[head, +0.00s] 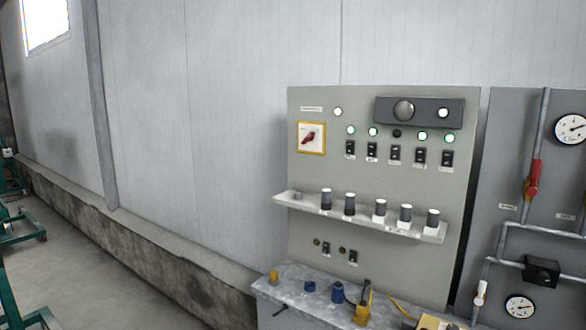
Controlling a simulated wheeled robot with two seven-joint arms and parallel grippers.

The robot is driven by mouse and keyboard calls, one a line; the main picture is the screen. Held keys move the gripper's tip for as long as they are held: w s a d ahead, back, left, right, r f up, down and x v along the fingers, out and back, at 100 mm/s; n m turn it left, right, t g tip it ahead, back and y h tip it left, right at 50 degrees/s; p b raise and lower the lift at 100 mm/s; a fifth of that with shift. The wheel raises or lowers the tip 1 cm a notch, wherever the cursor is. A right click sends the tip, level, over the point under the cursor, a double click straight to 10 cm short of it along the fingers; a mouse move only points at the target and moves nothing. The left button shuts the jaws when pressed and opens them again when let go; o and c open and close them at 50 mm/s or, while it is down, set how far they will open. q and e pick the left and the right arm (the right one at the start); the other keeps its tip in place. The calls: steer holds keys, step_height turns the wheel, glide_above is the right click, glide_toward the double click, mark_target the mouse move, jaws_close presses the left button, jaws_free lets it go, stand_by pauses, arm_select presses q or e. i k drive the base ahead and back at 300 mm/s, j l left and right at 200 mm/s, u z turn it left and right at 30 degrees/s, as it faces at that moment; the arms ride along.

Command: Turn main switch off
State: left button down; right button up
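The main switch (311,137) is a red rotary handle on a white plate with a yellow-orange frame. It sits at the upper left of the grey control panel (345,240). Its handle is tilted, running from lower left to upper right. A small label (311,109) is above it, too small to read. A white lamp (337,112) up and right of the switch looks lit. Neither of my grippers shows in the head view.
A shelf (290,198) with several dark-and-white cylinders juts out below the switch. A cluttered ledge (300,290) is at the panel's foot. A pipe panel with a red valve (532,180) and gauges stands right. The floor (80,260) at left is partly clear, with green frames at its edge.

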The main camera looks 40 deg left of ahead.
mark_target(309, 137)
steer(key=u, duration=1.2)
